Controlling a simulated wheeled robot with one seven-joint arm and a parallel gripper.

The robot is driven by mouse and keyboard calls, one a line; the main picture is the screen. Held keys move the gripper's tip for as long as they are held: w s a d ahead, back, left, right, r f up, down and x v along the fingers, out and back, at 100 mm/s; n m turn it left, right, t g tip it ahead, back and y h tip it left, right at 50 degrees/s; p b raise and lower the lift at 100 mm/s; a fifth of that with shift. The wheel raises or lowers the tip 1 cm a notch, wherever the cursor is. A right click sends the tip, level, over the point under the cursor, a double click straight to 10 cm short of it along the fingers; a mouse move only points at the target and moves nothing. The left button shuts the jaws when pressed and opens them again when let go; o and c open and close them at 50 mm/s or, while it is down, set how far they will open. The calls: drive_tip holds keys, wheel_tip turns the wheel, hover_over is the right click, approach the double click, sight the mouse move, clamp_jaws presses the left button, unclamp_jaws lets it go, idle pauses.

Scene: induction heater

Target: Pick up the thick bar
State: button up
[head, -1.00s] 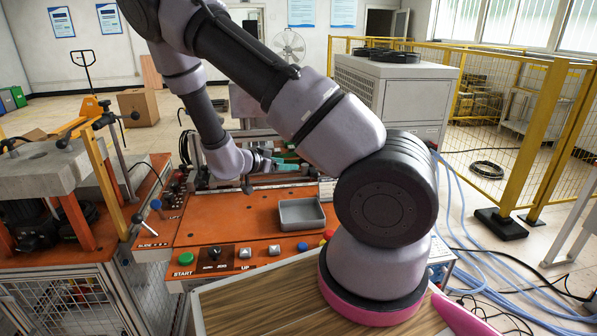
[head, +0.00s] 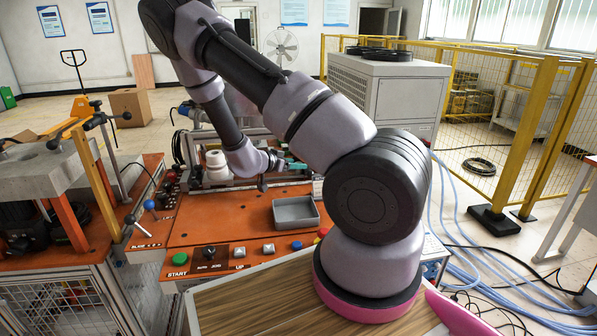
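I cannot make out the thick bar in the head view; it may be hidden behind my arm or too small to tell. My gripper (head: 281,164) is over the back part of the orange bench (head: 190,226), at the end of my grey-purple arm. Its fingers are small and dark, beside teal parts, and partly hidden by my forearm. I cannot tell whether they are open or shut, or hold anything. A grey rectangular tray (head: 296,212) sits on the bench in front of and below my gripper, and looks empty.
A control strip with a green button (head: 180,259) and knobs runs along the bench's front edge. A machine with a white cylinder (head: 214,160) stands behind the bench. A concrete-topped press (head: 40,172) is at the left, a white cabinet (head: 395,100) behind right.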

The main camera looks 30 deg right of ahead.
clamp_jaws()
